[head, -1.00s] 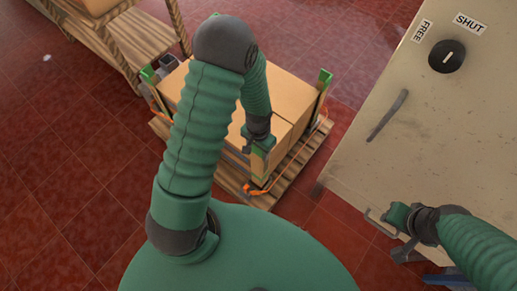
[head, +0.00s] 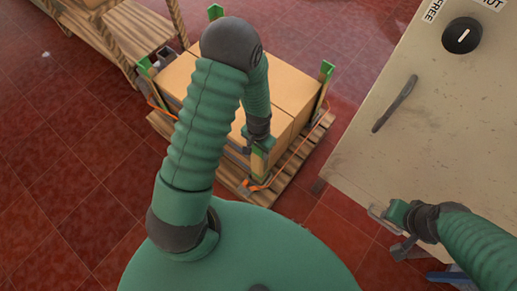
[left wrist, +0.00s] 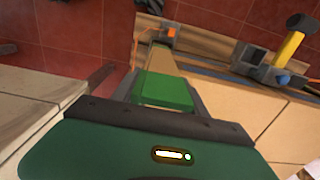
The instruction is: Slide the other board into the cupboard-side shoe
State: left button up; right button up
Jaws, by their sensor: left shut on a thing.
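My left gripper (head: 259,143) is shut on the green top of an upright board (head: 259,163) at the near corner of the box stack. In the left wrist view, the board's green end (left wrist: 167,91) is between the fingers and its wooden length runs down toward an orange piece (left wrist: 168,33). The orange piece (head: 254,187) also shows by the pallet in the head view; I cannot tell whether the board sits in a shoe. Another green-topped board (head: 325,80) stands at the corner toward the cupboard (head: 400,140). My right gripper (head: 402,230) is beside the cupboard's low handle, its jaws unclear.
Cartons (head: 285,92) stand on a wooden pallet (head: 300,155), with strap around them. A grey ratchet (head: 165,57) is at their left. The cupboard has a black knob (head: 462,35) and a long handle (head: 395,103). Red tiled floor (head: 70,200) is clear at left.

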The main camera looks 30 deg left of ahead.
pick_arm(q)
jog(key=shift+f, duration=0.55)
dwell(0.4)
jog(key=o, duration=1.6)
jog(key=shift+r, duration=0.1)
notch_tip(320, 180, up, 17)
jog(key=p, duration=0.6)
jog(key=shift+f, duration=0.2)
jog(key=shift+s, duration=0.1)
